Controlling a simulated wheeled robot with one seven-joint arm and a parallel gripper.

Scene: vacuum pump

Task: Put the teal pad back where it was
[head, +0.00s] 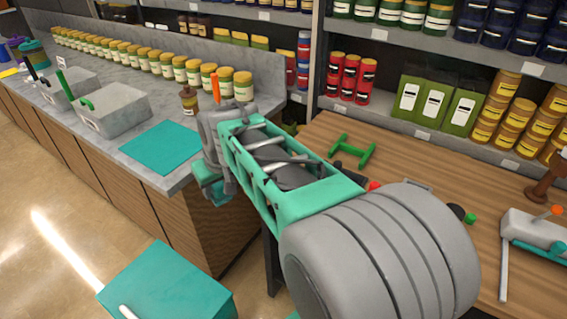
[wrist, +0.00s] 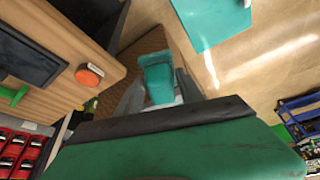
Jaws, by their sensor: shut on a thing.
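My gripper (head: 213,172) hangs off the near end of the grey counter, above the floor, at the centre left of the head view. It is shut on a small teal block-like piece, which I take to be the teal pad (head: 205,192). In the wrist view the teal pad (wrist: 156,76) sits between the two grey fingers (wrist: 157,92). Its lower part is hidden by the gripper. A flat teal mat (head: 160,148) lies on the counter just left of my gripper, apart from it.
Grey boxes (head: 112,112) with green handles and a row of yellow-lidded jars (head: 180,70) stand on the counter (head: 140,70). A teal box (head: 170,285) is low in front. A wooden bench (head: 440,190) on the right holds a green handle (head: 352,150) and a grey device (head: 535,230).

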